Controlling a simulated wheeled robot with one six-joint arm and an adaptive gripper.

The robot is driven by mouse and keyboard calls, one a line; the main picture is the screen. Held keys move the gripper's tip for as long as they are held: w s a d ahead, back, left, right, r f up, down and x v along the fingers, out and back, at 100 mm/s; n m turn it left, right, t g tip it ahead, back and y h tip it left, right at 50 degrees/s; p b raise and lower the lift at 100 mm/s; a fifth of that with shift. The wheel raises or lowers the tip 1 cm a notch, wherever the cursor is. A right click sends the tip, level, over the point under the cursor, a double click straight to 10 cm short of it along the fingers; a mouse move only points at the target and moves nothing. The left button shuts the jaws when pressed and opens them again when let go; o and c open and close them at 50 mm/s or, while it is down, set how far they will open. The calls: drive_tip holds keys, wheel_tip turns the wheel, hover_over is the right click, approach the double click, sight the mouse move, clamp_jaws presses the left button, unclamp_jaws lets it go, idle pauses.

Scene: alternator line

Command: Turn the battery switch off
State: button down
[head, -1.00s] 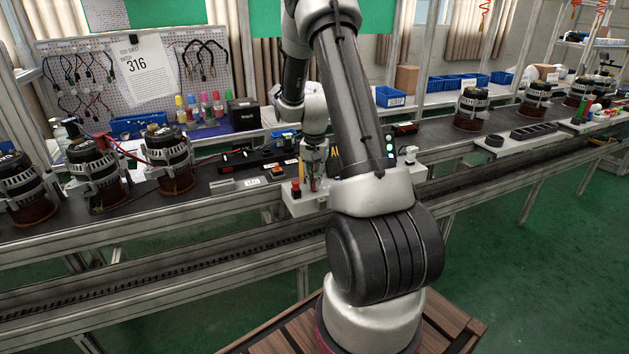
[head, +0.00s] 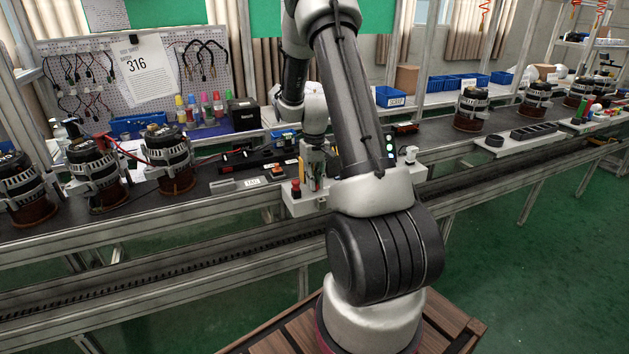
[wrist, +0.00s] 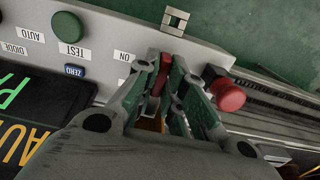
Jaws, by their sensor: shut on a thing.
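The battery switch's red handle (wrist: 161,74) shows between the fingers of my gripper (wrist: 165,72) in the wrist view. My gripper is shut on this handle, and its fingers hide most of the switch. An ON label (wrist: 123,57) is on the light grey panel (wrist: 115,32), just left of the fingers; a second label below it is partly hidden. In the head view my gripper (head: 313,182) is down at the panel box on the bench, and the handle cannot be made out there.
A red mushroom button (wrist: 229,96) stands close to the right finger. A green TEST button (wrist: 67,26), a blue ZERO button (wrist: 75,70) and a dark display (wrist: 35,115) lie to the left. Alternators (head: 168,158) stand along the bench.

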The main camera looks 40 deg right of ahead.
idle(0.4)
drive_tip(key=c, duration=1.5)
unclamp_jaws()
wheel_tip(320, 180, up, 12)
